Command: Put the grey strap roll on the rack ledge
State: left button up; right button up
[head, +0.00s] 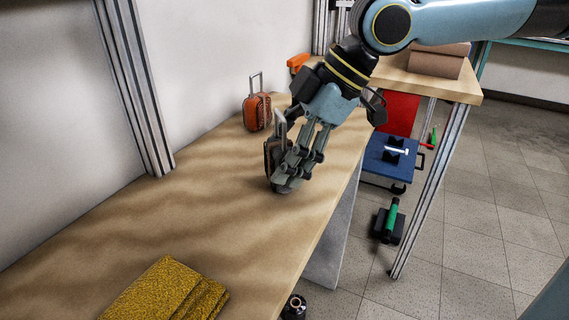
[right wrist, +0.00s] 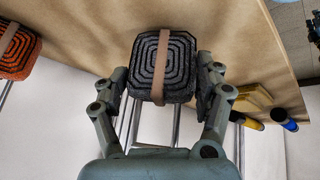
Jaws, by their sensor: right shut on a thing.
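The grey strap roll (right wrist: 162,65) is dark grey with concentric rounded windings and a tan band across it. My right gripper (right wrist: 165,88) has a finger on each side of it and is shut on it. In the head view the right gripper (head: 287,178) points down low over the long wooden surface (head: 215,215), and its fingers hide much of the grey roll (head: 271,153). A handle-like metal loop rises above the roll. I cannot tell whether the roll touches the wood. The left gripper is not in view.
An orange strap roll (head: 257,112) with a metal loop stands behind and left of the gripper. A folded yellow cloth (head: 168,290) lies at the near end. A metal post (head: 135,85) stands along the wall. Bare wood lies between cloth and gripper.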

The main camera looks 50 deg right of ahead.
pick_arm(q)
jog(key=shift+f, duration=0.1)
pick_arm(e)
jog(key=shift+f, duration=0.15)
jog(key=shift+f, duration=0.15)
jog(key=o, duration=1.3)
jog(key=shift+r, duration=0.25)
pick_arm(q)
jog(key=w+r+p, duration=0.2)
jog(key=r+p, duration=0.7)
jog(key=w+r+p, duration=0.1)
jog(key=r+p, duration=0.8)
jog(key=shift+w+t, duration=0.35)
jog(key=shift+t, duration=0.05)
pick_arm(e)
jog(key=v, duration=1.2)
